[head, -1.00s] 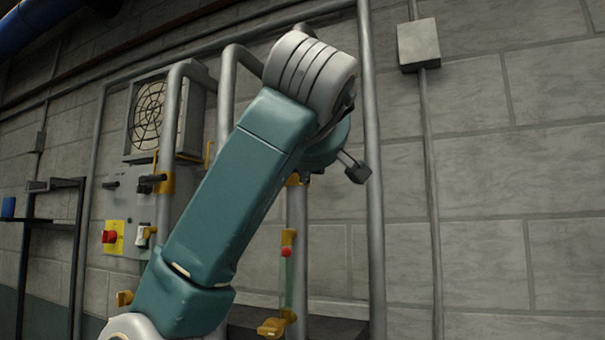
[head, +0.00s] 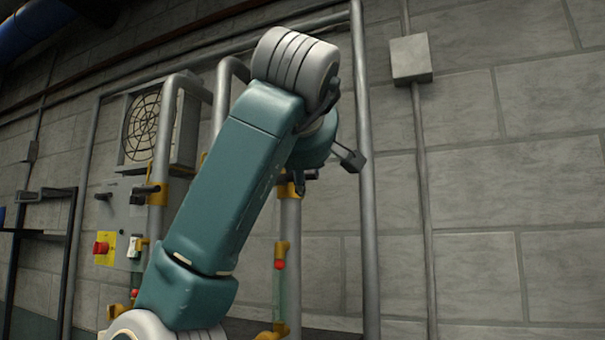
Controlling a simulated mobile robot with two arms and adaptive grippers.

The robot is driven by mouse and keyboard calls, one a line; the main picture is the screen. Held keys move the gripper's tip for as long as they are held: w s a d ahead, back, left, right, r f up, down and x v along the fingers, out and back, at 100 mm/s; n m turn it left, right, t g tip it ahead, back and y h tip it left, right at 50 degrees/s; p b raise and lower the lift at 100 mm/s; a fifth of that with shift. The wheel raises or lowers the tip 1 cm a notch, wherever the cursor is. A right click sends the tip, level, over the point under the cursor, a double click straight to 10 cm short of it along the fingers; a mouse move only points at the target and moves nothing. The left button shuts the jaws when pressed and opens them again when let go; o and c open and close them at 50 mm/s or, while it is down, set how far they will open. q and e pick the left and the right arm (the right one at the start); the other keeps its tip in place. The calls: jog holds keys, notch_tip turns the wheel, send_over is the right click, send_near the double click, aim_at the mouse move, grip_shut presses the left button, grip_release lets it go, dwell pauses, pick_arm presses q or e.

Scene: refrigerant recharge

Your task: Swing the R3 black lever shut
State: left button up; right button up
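One arm, mine and taken as the left, comes in from the bottom left and bends over in front of the pipes. Its wrist is beyond the bend, with a dark block sticking out to the right. The fingers are hidden or cannot be made out. Just below the wrist, a yellow valve body with a dark part (head: 300,180) sits on the right-hand pipe, partly covered. A black lever (head: 146,190) sticks out from a yellow valve on the left pipe. No R3 label can be read, so I cannot tell which lever it names. My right gripper is out of view.
A grey panel carries a red knob on a yellow plate (head: 104,248). A fan unit (head: 150,125) hangs above it. A sight tube (head: 279,290) with yellow fittings stands low beside the right pipe. A tall pipe (head: 366,200) rises behind the wrist.

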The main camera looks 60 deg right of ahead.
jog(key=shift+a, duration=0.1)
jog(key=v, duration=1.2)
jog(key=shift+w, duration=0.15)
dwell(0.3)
